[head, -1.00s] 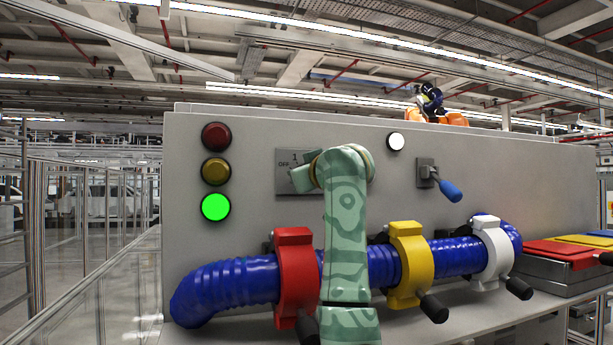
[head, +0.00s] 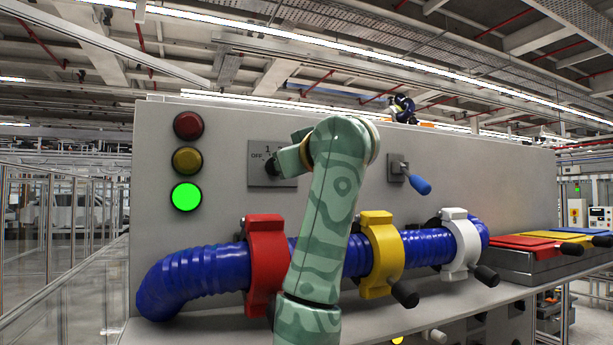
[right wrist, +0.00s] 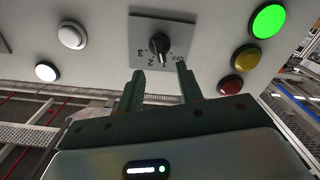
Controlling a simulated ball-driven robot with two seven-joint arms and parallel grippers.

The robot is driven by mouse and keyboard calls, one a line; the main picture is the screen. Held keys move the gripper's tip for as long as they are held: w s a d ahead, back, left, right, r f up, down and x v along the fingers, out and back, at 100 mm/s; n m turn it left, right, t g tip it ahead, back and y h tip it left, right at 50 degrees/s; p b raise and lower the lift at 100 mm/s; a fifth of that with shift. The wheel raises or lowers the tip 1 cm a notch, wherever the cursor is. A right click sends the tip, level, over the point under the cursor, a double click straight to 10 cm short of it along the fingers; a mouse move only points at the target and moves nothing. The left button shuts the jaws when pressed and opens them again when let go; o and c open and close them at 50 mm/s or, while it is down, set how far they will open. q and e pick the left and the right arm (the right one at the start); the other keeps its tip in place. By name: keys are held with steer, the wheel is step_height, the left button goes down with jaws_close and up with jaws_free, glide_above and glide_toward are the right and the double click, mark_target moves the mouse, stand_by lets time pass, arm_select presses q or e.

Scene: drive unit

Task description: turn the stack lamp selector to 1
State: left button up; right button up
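The stack lamp selector is a black knob (right wrist: 159,44) on a grey square plate (head: 261,178) marked OFF and 1. In the right wrist view the plate (right wrist: 140,28) is upside down, with OFF, 2 and 3 legible. The knob's narrow end points down in that view, between OFF and 2; its exact setting is hard to tell. My right gripper (right wrist: 160,68) is open and empty. Its fingertips straddle the knob's line but stop short of it. In the head view my right arm hides the fingers. My left gripper is out of view.
Red (head: 188,125), yellow (head: 187,160) and lit green (head: 186,196) lamps are left of the selector. A blue-handled lever (head: 417,182) is at right. Below, a blue hose (head: 195,276) runs through red (head: 265,262), yellow (head: 383,256) and white (head: 461,246) clamps.

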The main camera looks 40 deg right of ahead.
steer(key=b+v, duration=0.2)
steer(key=v, duration=0.5)
steer(key=shift+s, duration=0.25)
